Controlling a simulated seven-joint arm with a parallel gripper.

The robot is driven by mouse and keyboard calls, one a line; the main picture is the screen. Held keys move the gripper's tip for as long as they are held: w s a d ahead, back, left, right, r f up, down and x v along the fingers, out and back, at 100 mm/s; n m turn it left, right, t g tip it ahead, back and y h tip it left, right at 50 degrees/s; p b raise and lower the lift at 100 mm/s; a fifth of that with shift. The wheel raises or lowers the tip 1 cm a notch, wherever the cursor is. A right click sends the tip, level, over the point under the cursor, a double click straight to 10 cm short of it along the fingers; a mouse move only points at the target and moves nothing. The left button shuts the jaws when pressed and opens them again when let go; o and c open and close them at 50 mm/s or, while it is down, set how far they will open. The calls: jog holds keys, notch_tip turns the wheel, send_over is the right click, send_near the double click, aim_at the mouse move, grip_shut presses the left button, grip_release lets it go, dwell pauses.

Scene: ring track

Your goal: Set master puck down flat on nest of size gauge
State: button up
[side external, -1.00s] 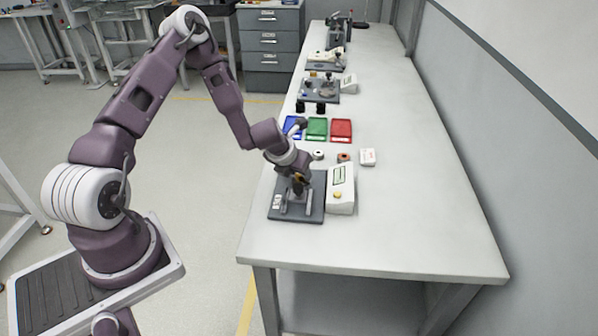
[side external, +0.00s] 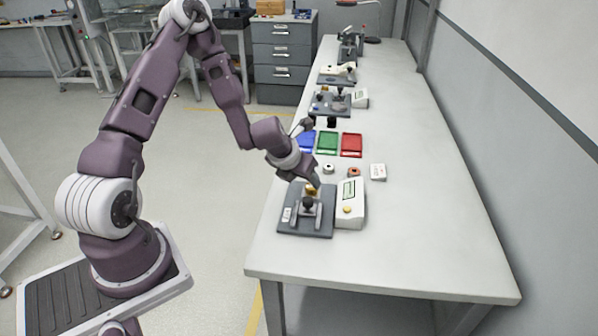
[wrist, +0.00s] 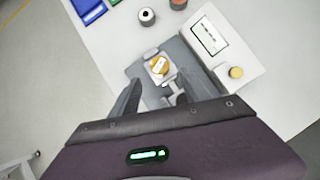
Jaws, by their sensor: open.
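The master puck (wrist: 158,66) is a small gold disc with a white label, seen in the wrist view at the pale nest of the size gauge. It looks flat there, but exact seating is too small to tell. The size gauge is a dark grey plate (side external: 295,227) with upright metal parts, beside a white readout box (side external: 351,212) with a screen and yellow button. My gripper (wrist: 162,82) is open, its two dark fingers spread on the near side of the puck with a visible gap. In the side view my gripper (side external: 313,183) is just behind the gold spot.
Blue, green (side external: 327,142) and red (side external: 351,145) trays lie beyond the gauge. Other fixtures stand farther along the bench. The right and front bench top is clear.

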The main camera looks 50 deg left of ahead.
jog(key=s+d+r+m+h, duration=0.1)
jog(key=s+d+r+m, duration=0.3)
jog(key=d+r+m, duration=0.45)
jog(key=s+d+r+m+h, duration=0.1)
jog(key=s+d+r+m, duration=0.35)
jog(key=r+m, duration=0.65)
jog(key=s+r+m, duration=0.3)
jog(key=s+m, duration=0.6)
jog(key=m, duration=0.1)
jog(key=s+d+r+m, duration=0.1)
jog(key=s+r+m, duration=0.2)
jog(key=s+m, duration=0.7)
jog(key=shift+s+d+r+m+g, duration=0.15)
jog(key=shift+d+r+m+g, duration=0.15)
jog(key=shift+m, duration=0.25)
